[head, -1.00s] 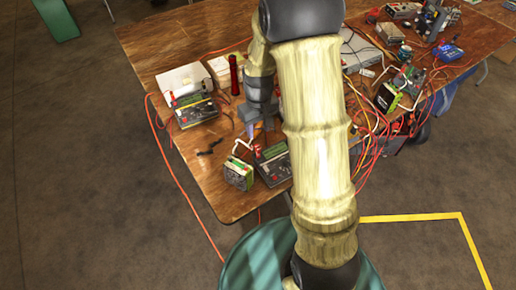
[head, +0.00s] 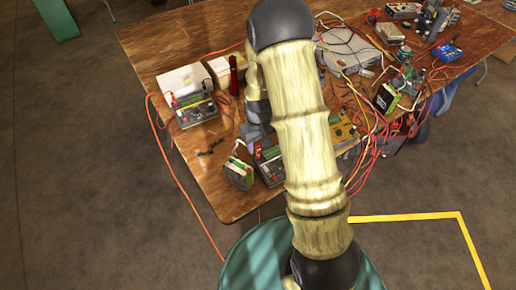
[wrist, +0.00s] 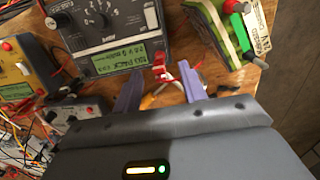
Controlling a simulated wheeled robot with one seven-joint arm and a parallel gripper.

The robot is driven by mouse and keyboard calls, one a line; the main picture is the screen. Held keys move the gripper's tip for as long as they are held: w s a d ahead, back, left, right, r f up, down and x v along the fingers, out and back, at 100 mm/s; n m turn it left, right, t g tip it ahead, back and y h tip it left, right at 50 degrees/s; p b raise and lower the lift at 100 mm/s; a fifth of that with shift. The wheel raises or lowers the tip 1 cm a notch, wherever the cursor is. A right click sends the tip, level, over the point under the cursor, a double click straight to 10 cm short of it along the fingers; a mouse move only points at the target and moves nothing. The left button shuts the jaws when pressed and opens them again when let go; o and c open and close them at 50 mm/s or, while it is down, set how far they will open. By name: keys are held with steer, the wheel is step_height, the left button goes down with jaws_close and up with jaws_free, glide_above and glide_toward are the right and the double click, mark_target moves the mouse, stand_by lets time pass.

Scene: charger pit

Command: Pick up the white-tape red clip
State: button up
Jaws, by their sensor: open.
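The red clip with white on it (wrist: 160,72) shows in the wrist view just below the dark charger. It lies between the tips of my gripper (wrist: 158,70), whose two purple fingers stand apart on either side of it. I cannot tell whether either finger touches it. In the head view a small red clip (head: 257,151) shows by the charger, just below my gripper's wrist; the fingertips are hard to make out there.
The dark charger (wrist: 108,35) stands close beyond the fingers, with a green-and-grey battery (wrist: 222,32) to its right. A yellow meter (wrist: 22,80) and loose wires lie left. The wooden table (head: 165,55) has bare room at its left edge.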

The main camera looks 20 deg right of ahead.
step_height(320, 180, down, 2)
steer(key=shift+f, duration=0.15)
steer(key=shift+c, duration=0.2)
steer(key=c, duration=0.8)
